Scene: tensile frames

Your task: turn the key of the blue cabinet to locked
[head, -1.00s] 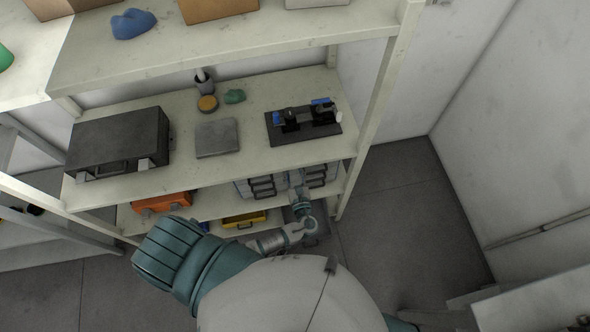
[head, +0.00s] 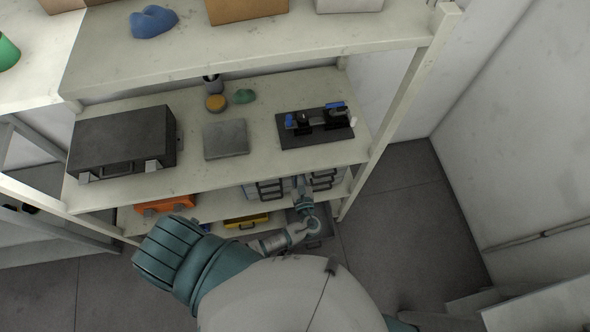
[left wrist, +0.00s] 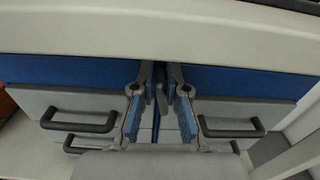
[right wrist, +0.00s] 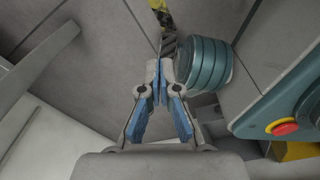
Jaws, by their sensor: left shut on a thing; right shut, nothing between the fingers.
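The blue cabinet (left wrist: 75,71) fills the left wrist view under a pale shelf board, with a blue top band and grey drawers with dark handles. In the head view the cabinet (head: 262,191) stands on the lower shelf, partly hidden by the board above. My left gripper (left wrist: 161,72) is at the middle of the cabinet front, its fingers shut on what appears to be the key. The fingers hide the key, so its angle cannot be told. The left gripper also shows in the head view (head: 301,182). My right gripper (right wrist: 160,68) is shut and empty, above the floor.
The shelf board (left wrist: 160,32) is close above my left gripper. An orange box (head: 165,204) and a yellow box (head: 246,221) are left of the cabinet. A black case (head: 122,141) is on the board above. A red button (right wrist: 284,128) shows in the right wrist view.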

